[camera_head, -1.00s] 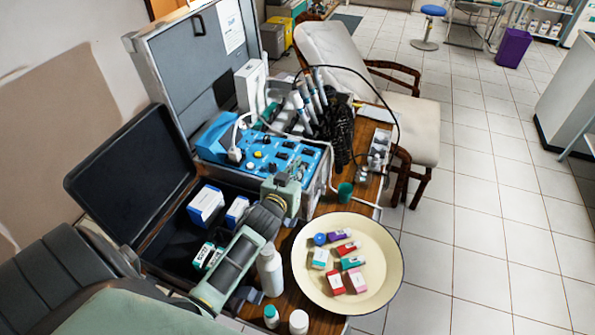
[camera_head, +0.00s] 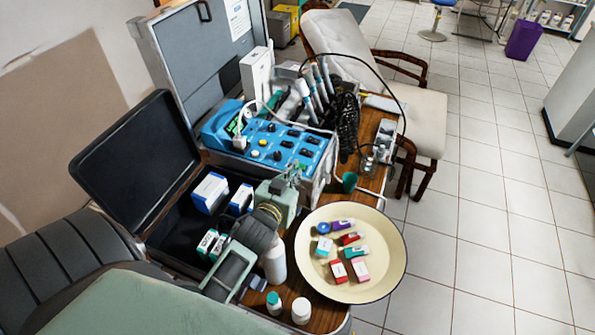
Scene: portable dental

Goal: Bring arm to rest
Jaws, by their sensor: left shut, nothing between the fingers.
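My left arm comes in from the lower left, over the open black case (camera_head: 165,232). My left gripper (camera_head: 293,174) is at its far end, in front of the blue-topped dental unit (camera_head: 283,146) and left of the cream bowl (camera_head: 309,228). Its small fingers look shut with nothing between them, and my wrist hides part of the case and table behind it. My right gripper is not in view.
The bowl on the wooden table (camera_head: 326,313) holds several small boxes. A white bottle (camera_head: 275,262) and two small bottles (camera_head: 301,311) stand by my forearm. Handpieces (camera_head: 312,88) stand behind the unit.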

